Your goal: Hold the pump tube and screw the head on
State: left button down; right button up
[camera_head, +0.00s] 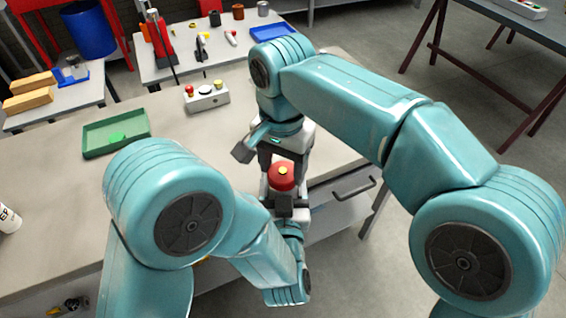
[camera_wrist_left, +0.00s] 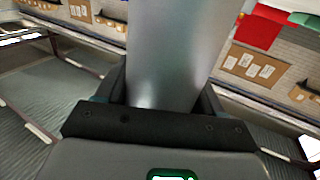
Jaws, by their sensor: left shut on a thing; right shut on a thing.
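My left gripper (camera_head: 286,203) is just below the head. In the left wrist view, my left gripper (camera_wrist_left: 163,105) is shut on the smooth grey pump tube (camera_wrist_left: 165,55), which stands between its dark fingers. In the head view the tube is hidden by the head and grippers, so the joint between them cannot be seen.
The bench (camera_head: 60,200) carries a green tray (camera_head: 115,133) and a control box (camera_head: 206,97) with buttons. A white bottle (camera_head: 8,218) is at the left edge. A drawer handle (camera_head: 354,188) juts out on the right. The bench's middle left is clear.

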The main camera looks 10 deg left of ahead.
jog(key=m, duration=1)
jog(key=shift+w+m, duration=0.1)
jog(key=shift+m, duration=0.2)
jog(key=m, duration=1.1)
jog(key=o, duration=1.1)
